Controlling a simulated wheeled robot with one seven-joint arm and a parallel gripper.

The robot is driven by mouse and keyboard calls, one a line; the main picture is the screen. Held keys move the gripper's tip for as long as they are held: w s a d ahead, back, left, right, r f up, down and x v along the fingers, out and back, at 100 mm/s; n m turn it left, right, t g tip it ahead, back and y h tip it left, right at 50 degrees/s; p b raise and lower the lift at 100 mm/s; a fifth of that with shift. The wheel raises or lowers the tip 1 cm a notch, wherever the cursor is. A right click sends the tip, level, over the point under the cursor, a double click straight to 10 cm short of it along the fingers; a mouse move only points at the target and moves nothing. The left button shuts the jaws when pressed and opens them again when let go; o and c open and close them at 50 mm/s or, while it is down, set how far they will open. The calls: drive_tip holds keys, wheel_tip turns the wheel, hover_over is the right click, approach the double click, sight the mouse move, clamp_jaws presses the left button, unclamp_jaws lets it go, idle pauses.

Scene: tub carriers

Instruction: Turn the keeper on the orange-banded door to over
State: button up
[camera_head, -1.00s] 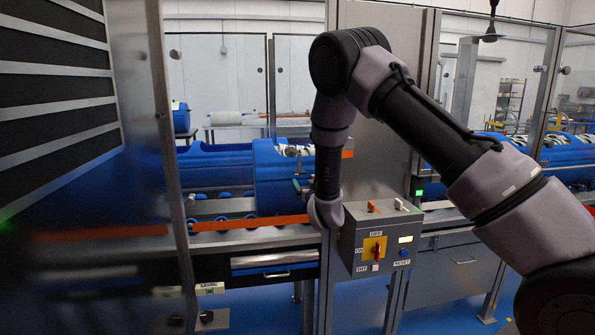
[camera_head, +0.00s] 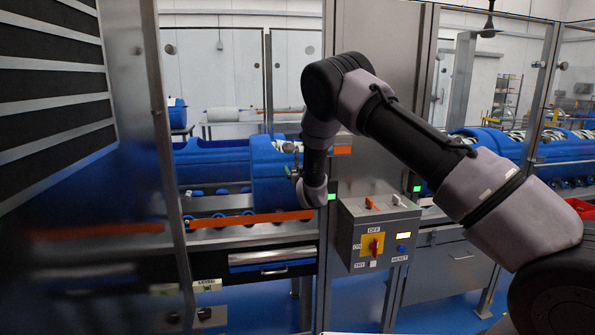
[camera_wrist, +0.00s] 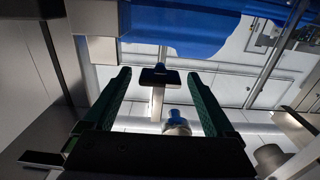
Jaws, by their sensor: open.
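The orange-banded door shows in the head view as a clear panel with an orange band (camera_head: 250,219) low across it, left of the control box. My gripper (camera_wrist: 158,76) is open, its two dark green fingers apart. In the head view my gripper (camera_head: 291,173) is small and partly hidden by my wrist, in front of the blue tub carrier. In the wrist view a dark-ended piece on a pale stem (camera_wrist: 158,98) appears between the fingers, not gripped. I cannot tell whether it is the keeper. The keeper's position is not clear in either view.
A grey control box (camera_head: 376,235) with a red switch on a yellow plate stands just right of my wrist. A metal post (camera_head: 172,170) stands at left. A blue tub carrier (camera_head: 268,172) lies behind the panel. A blue-capped part (camera_wrist: 176,122) sits near my gripper's base.

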drive_tip(key=shift+c, duration=0.2)
clamp_jaws()
drive_tip(key=shift+d+m, duration=0.1)
drive_tip(key=shift+m, duration=0.2)
drive_tip(key=m, duration=0.3)
drive_tip(key=shift+m, duration=0.3)
drive_tip(key=m, duration=0.5)
drive_tip(key=shift+d, duration=0.1)
drive_tip(key=m, duration=0.5)
drive_tip(key=shift+f+m, duration=0.15)
drive_tip(key=shift+m, duration=1.65)
